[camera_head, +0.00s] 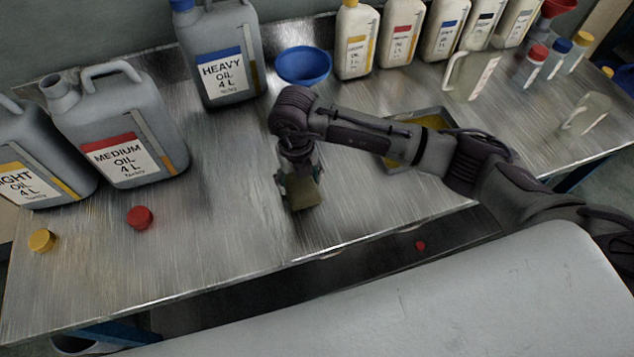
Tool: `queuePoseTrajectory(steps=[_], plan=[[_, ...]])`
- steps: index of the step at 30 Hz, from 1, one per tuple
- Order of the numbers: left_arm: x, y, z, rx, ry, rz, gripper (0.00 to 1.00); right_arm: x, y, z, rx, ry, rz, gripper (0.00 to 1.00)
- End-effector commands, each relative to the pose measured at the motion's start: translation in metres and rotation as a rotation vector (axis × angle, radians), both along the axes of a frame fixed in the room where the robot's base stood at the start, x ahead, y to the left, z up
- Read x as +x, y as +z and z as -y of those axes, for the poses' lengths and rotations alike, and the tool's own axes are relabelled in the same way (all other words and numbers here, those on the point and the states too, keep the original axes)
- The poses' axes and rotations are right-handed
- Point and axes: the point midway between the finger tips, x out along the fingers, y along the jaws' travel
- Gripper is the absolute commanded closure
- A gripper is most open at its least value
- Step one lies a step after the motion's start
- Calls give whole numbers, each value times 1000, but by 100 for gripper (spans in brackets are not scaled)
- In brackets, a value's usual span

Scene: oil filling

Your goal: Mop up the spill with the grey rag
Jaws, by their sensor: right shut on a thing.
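My right gripper (296,183) points down at the steel workbench (230,215), near the middle of its front half. It is shut on a small folded, olive-grey cloth, which looks like the grey rag (304,195). The rag is at or just above the bench top; I cannot tell if it touches. I cannot clearly make out a spill on the bench; the gripper and rag hide the surface under them. My left gripper is not in view.
Large grey oil jugs (123,125) stand at the left and back, with a blue funnel (303,66). A yellow cap (41,240) and red cap (139,217) lie at front left. A tray (444,116) with yellow contents sits behind my right arm. Small bottles (401,35) line the back.

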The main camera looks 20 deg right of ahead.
Motion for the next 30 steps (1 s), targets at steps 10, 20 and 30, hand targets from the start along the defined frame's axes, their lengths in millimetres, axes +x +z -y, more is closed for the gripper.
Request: queuePoseTrajectory(steps=[10,20,30], plan=[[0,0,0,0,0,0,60,1,0,28,-3,-3,-1,58],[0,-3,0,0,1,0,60,1,-2,81,-3,-4,-2,58],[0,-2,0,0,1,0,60,-3,0,89,1,3,-2,58]])
